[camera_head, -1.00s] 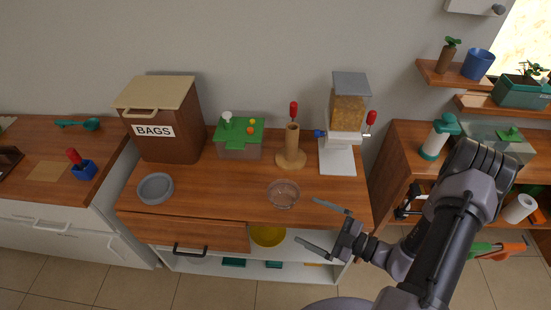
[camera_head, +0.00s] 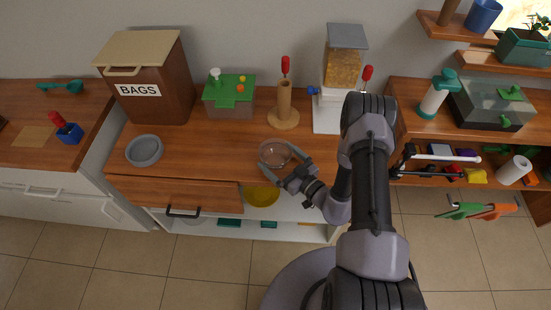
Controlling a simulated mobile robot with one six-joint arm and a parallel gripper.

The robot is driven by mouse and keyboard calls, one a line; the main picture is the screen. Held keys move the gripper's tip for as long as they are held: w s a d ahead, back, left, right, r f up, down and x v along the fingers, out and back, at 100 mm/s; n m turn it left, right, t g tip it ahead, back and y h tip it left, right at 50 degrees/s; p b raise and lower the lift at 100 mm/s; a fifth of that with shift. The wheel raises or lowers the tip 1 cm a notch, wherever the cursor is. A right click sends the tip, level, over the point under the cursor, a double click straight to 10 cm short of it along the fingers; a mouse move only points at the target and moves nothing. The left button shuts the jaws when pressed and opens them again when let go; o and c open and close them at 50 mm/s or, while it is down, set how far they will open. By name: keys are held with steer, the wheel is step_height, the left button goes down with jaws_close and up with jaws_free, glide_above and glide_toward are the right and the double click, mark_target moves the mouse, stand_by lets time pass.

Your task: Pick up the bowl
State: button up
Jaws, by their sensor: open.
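A clear glass bowl (camera_head: 273,153) sits on the wooden counter (camera_head: 215,155) near its front edge. My gripper (camera_head: 277,157) is open at the bowl's front right, one finger along its right side and the other at its front left. I cannot tell whether the fingers touch the glass. A grey bowl (camera_head: 144,151) sits at the counter's left end. A yellow bowl (camera_head: 262,197) is on the shelf below the counter.
A bags box (camera_head: 150,85), a green-topped box (camera_head: 229,97), a wooden holder (camera_head: 284,105) and a cereal dispenser (camera_head: 343,75) stand along the back. A drawer front (camera_head: 178,195) is below. The counter between the grey and glass bowls is clear.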

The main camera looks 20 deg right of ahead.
steer(key=shift+x, duration=0.85)
steer(key=c, duration=1.2)
steer(key=shift+r, duration=0.1)
steer(key=shift+c, duration=0.2)
